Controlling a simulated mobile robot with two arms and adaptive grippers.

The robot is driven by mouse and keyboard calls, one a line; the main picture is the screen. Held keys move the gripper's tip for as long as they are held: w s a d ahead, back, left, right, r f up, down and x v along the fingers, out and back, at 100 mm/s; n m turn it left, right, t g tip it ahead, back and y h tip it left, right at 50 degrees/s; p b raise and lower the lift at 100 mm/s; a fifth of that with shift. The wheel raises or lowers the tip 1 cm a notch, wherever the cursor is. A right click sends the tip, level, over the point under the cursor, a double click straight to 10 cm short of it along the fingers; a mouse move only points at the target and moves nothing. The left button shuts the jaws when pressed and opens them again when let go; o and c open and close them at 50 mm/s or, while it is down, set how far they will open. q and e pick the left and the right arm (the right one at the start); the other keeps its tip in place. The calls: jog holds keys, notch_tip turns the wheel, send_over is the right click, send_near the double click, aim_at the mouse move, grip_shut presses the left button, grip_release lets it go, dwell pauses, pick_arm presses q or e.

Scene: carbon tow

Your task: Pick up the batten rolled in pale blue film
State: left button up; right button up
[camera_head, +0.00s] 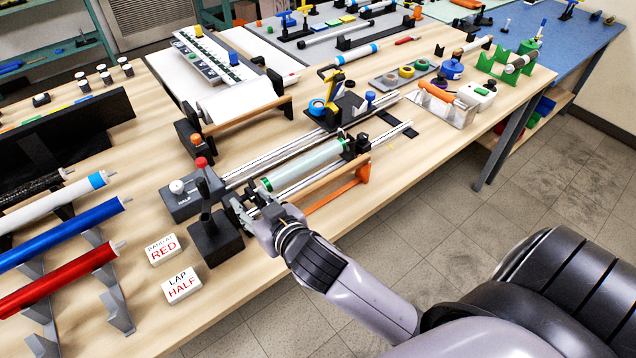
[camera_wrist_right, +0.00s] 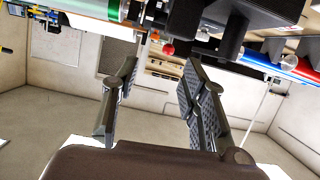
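A pale bluish-white roll (camera_head: 305,165) with green bands at its ends lies level in the winding rig on the wooden bench. Its green end (camera_wrist_right: 112,10) crosses the top of the right wrist view. My right gripper (camera_head: 246,208) is at the roll's near-left end, beside the rig's black post. In the right wrist view its two fingers (camera_wrist_right: 162,78) stand apart with nothing between them. A red knob (camera_wrist_right: 168,48) shows beyond the fingertips. My left gripper is not in view.
White cards reading RED (camera_head: 163,249) and LAP HALF (camera_head: 182,285) lie nearby. A rack at left holds a white rod with a blue band (camera_head: 55,200), a blue rod (camera_head: 60,235) and a red rod (camera_head: 58,278).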

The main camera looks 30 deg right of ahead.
jog(key=w+a+r+n+t+y, duration=0.25)
jog(key=a+r+y, duration=0.3)
jog(key=r, duration=0.35)
jog(key=w+a+r+n+t+y, duration=0.1)
jog(key=a+r+n+t+y, duration=0.25)
jog(key=a+r, duration=0.4)
jog(key=s+a+r+n+g+y, duration=0.2)
jog(key=s+a+n+g+y, duration=0.4)
jog(key=n+g, duration=0.3)
jog(key=s+a+r+n+g+y, duration=0.3)
jog(key=s+a+n+g+y, duration=0.25)
jog(key=n+g, duration=0.3)
jog(key=m+g+h, duration=0.2)
jog(key=m+h, duration=0.4)
jog(key=h, duration=2)
send_near(323, 181)
jog(key=b+x, duration=0.1)
jog(key=x, duration=0.2)
jog(key=shift+w+f+b, duration=0.1)
jog(key=shift+f+b, duration=0.1)
jog(key=shift+b, duration=0.15)
jog(key=p+x, duration=0.2)
jog(key=x, duration=0.2)
jog(key=shift+d, duration=0.2)
jog(key=shift+d+f, duration=0.2)
jog(key=shift+f, duration=0.35)
jog(key=shift+a, duration=0.1)
grip_shut()
